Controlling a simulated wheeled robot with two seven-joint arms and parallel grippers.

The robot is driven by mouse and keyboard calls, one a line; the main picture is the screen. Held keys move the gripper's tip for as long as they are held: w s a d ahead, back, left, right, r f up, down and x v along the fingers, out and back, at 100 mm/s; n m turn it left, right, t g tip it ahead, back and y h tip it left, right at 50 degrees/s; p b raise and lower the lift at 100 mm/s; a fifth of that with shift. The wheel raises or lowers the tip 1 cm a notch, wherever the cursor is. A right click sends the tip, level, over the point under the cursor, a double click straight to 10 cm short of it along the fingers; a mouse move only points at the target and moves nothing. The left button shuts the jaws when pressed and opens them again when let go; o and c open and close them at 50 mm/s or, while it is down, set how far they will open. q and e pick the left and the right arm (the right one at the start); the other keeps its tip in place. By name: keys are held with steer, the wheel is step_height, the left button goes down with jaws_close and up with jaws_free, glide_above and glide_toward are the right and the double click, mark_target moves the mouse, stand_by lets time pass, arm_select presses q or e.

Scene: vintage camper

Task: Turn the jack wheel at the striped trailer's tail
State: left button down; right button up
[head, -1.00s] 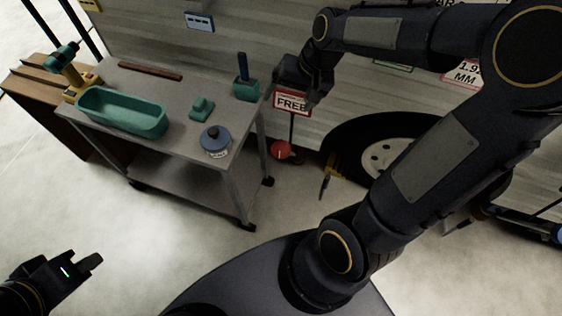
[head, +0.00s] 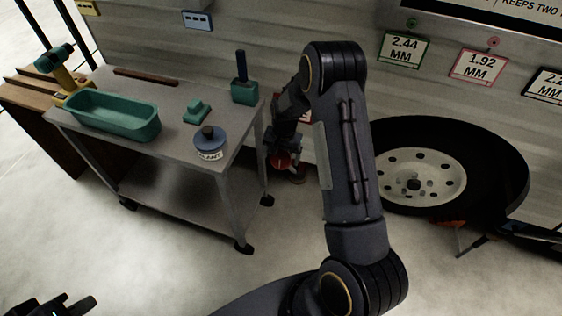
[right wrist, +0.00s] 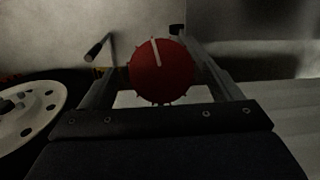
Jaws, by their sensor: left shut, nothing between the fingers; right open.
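The red jack wheel (head: 281,161) is low beside the trailer's side, right of the cart, partly covered by my right gripper in the head view. In the right wrist view the wheel (right wrist: 160,78) is a red disc with small studs on its rim and a white mark pointing up and slightly left. My right gripper (right wrist: 150,55) is open, with one finger on each side of the wheel. I cannot tell whether either finger touches it. My left gripper (head: 78,306) is shut and empty at the bottom left, far from the wheel, partly cut off by the frame.
A grey cart (head: 185,158) holds a teal tray (head: 112,117), a blue round container (head: 209,143) and small teal items. The trailer's tyre (head: 497,165) is right of my right arm. Open floor lies in front of the cart.

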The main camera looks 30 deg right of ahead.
steer(key=shift+w+f, duration=0.1)
steer(key=shift+f, duration=1.2)
steer(key=c, duration=1)
steer(key=shift+b, duration=0.3)
steer(key=m+t+y+b, duration=0.1)
steer(key=m+t+b, duration=0.1)
steer(key=m, duration=0.2)
steer(key=shift+a+m+t+b, duration=0.1)
steer(key=shift+m+t+b, duration=0.95)
steer(key=shift+m, duration=0.55)
